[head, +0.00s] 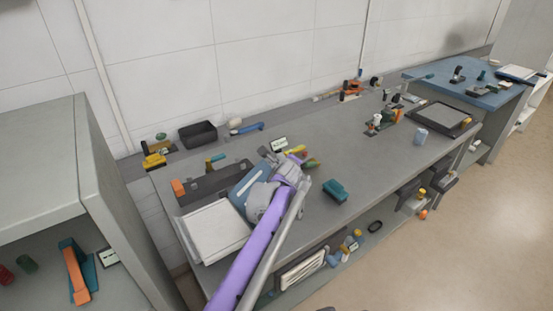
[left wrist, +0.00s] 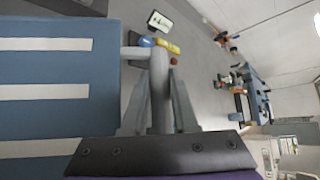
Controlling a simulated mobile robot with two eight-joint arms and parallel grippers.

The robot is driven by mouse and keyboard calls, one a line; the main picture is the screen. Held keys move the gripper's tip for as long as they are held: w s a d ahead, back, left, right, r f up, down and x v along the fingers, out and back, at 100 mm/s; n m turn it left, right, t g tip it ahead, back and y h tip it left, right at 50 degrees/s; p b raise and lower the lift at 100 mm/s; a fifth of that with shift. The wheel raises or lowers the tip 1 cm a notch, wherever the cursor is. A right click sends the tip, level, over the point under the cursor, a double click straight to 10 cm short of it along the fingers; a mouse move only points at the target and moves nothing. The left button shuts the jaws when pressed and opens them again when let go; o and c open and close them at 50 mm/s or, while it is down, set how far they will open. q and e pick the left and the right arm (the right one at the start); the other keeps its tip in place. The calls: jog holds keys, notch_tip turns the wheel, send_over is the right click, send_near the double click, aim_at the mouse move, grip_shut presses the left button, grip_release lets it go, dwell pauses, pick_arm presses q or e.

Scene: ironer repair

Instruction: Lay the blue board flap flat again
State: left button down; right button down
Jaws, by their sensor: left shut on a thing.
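The blue board flap (head: 240,193) shows in the head view beside my purple left arm, which hides part of it. In the left wrist view the flap (left wrist: 50,70), blue with pale stripes, fills the left side. My left gripper (left wrist: 157,55) is shut on a small grey tab at the flap's edge. In the head view the left gripper (head: 270,160) is at the flap's far right side, its fingertips partly hidden. I cannot tell the flap's exact tilt. My right gripper is in neither view.
A white ribbed panel (head: 213,232) lies at the bench's near left. A dark grey long block (head: 213,184) lies behind it. A small label stand (head: 279,144) and yellow and red items are close behind the gripper. A teal block (head: 335,190) sits to the right; bare bench (head: 370,165) lies beyond.

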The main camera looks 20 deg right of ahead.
pick_arm(q)
jog(key=f+y, duration=0.1)
jog(key=f, duration=0.2)
jog(key=d+f+m+g+y, duration=0.1)
jog(key=f, duration=0.2)
jog(key=d+f+m+y, duration=0.1)
jog(key=f, duration=0.2)
jog(key=shift+w+d+f+g, duration=0.2)
jog(key=shift+w+f+g, duration=0.1)
jog(key=shift+w+g, duration=0.1)
jog(key=shift+f, duration=1.15)
jog(key=c, duration=1)
grip_release()
jog(key=shift+a, duration=0.1)
jog(key=shift+o, duration=0.2)
jog(key=shift+s+r, duration=0.1)
jog(key=v, duration=1)
jog(key=shift+s+r+b, duration=0.2)
jog(key=shift+s+b, duration=0.05)
jog(key=shift+b, duration=0.05)
jog(key=shift+f, duration=0.1)
